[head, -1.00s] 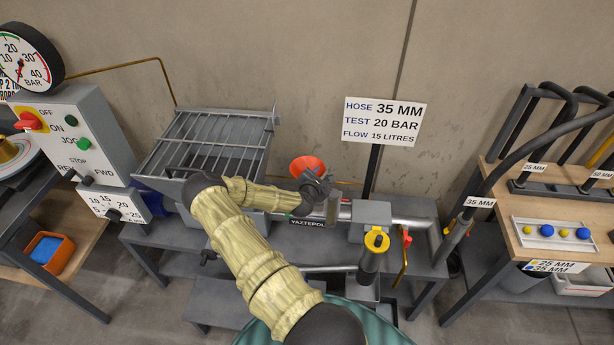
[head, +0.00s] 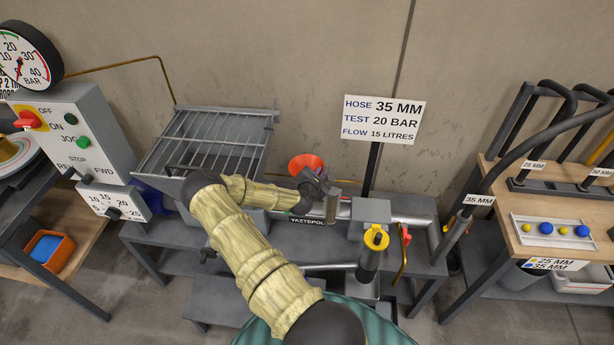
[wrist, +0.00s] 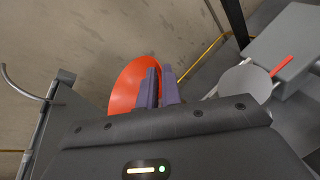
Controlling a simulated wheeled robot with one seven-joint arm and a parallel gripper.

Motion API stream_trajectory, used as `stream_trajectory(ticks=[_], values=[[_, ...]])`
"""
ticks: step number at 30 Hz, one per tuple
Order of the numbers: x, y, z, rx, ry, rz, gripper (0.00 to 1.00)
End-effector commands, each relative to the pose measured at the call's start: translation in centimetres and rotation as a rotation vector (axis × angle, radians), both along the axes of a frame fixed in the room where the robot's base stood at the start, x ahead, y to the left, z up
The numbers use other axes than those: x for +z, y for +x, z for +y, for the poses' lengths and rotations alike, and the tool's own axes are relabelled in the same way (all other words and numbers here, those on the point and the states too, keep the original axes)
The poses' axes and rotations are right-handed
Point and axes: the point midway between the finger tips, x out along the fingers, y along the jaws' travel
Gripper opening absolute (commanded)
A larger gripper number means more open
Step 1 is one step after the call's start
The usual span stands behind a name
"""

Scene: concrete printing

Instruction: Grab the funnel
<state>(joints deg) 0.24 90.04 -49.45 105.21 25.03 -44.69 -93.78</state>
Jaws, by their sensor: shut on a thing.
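The funnel (head: 305,164) is orange-red with a wide mouth. In the head view it stands behind my gripper (head: 318,184), above the grey pump bench and right of the grated hopper. In the wrist view the funnel (wrist: 133,86) shows just left of and behind the two purple fingers of my gripper (wrist: 159,88). The fingers are close together and shut on the funnel. The funnel's lower part and the exact place of the grip are hidden by the fingers and my wrist.
The grated hopper (head: 215,143) stands left of the funnel. A sign (head: 382,119) on a dark post rises to the right. A grey block with a yellow ring (head: 376,239) and a red-handled valve (head: 406,237) are right of my gripper. The wall is close behind.

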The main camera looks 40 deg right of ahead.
Motion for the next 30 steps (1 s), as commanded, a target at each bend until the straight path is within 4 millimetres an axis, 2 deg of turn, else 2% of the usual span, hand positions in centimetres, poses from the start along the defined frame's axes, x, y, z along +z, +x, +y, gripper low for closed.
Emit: stream_trajectory(ticks=[7,11,24,30], values=[[0.2,0.0,0.0,-0.001,-0.001,0.000,0.00],[1.2,0.1,0.0,0.001,-0.001,-0.002,0.00],[8.6,0.1,0.0,0.000,0.000,-0.004,0.00],[10.0,0.0,0.0,0.000,0.000,0.000,0.00]])
